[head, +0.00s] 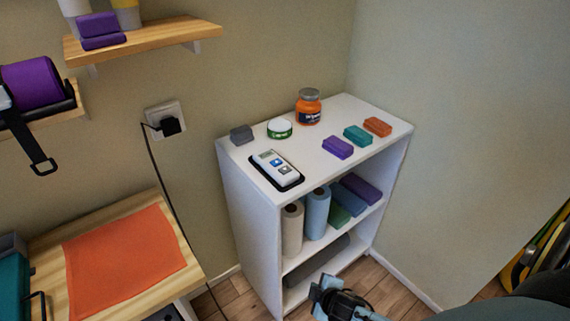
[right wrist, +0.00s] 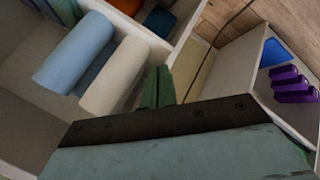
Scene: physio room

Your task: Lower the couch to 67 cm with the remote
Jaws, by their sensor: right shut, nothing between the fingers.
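The white remote (head: 277,166) lies in a black holder (head: 292,184) on top of the white shelf unit, near its front left edge. It has a small display and a blue and a grey button; the display is too small to read. My right gripper (head: 322,292) is low in front of the shelf unit, below and right of the remote and apart from it. In the right wrist view its green fingers (right wrist: 158,87) are together and empty, close to the paper rolls in the shelf. My left gripper is out of view. The couch cannot be made out.
On the shelf top (head: 310,150) stand an orange jar (head: 308,107), a green-and-white tub (head: 279,128), a grey block (head: 242,134) and three coloured blocks (head: 357,136). A wooden table (head: 50,238) with an orange cloth (head: 125,255) is at left.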

